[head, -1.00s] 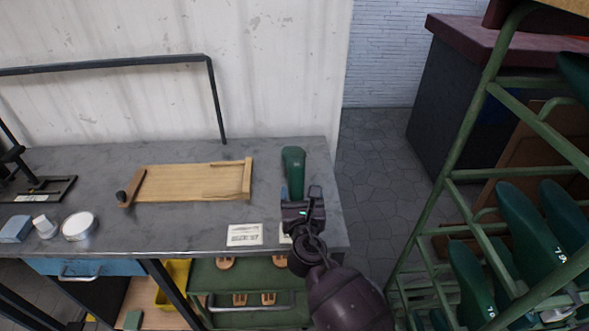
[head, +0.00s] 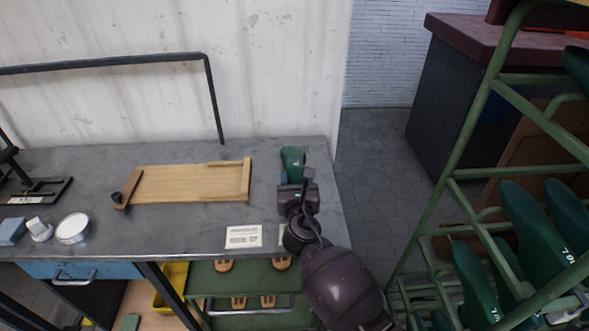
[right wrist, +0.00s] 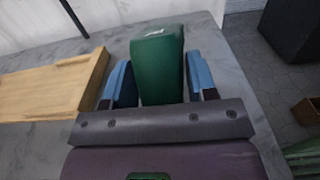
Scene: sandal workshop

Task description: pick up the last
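The green last (head: 292,160) lies on the grey workbench near its right end, its long side pointing away from me. My right gripper (head: 297,182) is over its near part in the head view and hides that part. In the right wrist view the last (right wrist: 158,68) stands between the two blue fingers of my right gripper (right wrist: 160,85). The fingers are open, with a gap on each side of the last. My left gripper is not in view.
A wooden board (head: 190,183) lies left of the last on the workbench (head: 180,228). A white card (head: 243,236) and a round tin (head: 72,229) lie nearer the front. A green rack (head: 452,190) with several green lasts stands at the right.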

